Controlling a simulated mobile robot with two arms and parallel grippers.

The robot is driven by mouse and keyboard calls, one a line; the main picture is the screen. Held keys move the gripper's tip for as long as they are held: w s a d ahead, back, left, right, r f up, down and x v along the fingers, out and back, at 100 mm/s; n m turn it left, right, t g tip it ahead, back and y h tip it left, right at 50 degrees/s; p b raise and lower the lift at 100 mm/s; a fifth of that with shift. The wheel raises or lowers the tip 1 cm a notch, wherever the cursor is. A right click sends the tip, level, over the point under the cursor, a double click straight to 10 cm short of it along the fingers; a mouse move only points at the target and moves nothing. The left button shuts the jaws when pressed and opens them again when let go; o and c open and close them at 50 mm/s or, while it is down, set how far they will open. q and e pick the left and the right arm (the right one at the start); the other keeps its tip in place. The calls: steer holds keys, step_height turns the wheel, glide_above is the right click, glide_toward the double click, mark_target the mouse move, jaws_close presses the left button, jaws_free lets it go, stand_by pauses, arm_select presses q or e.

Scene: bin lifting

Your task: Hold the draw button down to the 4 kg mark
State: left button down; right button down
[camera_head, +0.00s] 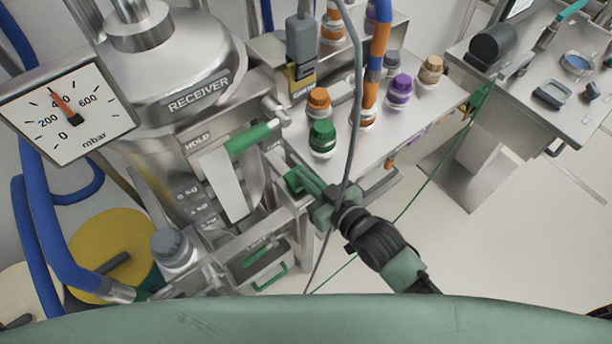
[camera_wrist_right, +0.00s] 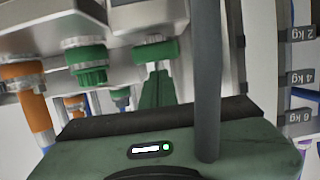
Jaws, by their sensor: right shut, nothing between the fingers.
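My right gripper (camera_head: 305,184) is shut and empty, with its narrow green fingers at the front edge of the steel bench. In the right wrist view the shut fingers (camera_wrist_right: 158,92) point at a green button (camera_wrist_right: 155,50) on the metal front. The tips meet or nearly meet it; I cannot tell whether it is pressed in. The kilogram marks are dark plates on the receiver (camera_head: 198,90), and the 4 kg plate (camera_head: 197,208) is among them. The 4 kg plate (camera_wrist_right: 300,78) also shows in the right wrist view. The fill level cannot be made out. My left gripper is out of view.
A mbar gauge (camera_head: 70,108) has its red needle between 200 and 600. A green-gripped lever (camera_head: 250,138) stands by the HOLD label. Several coloured-cap fittings, including a green one (camera_head: 322,138), stand on the bench. A grey cable hangs across my right gripper.

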steer(key=shift+f, duration=0.35)
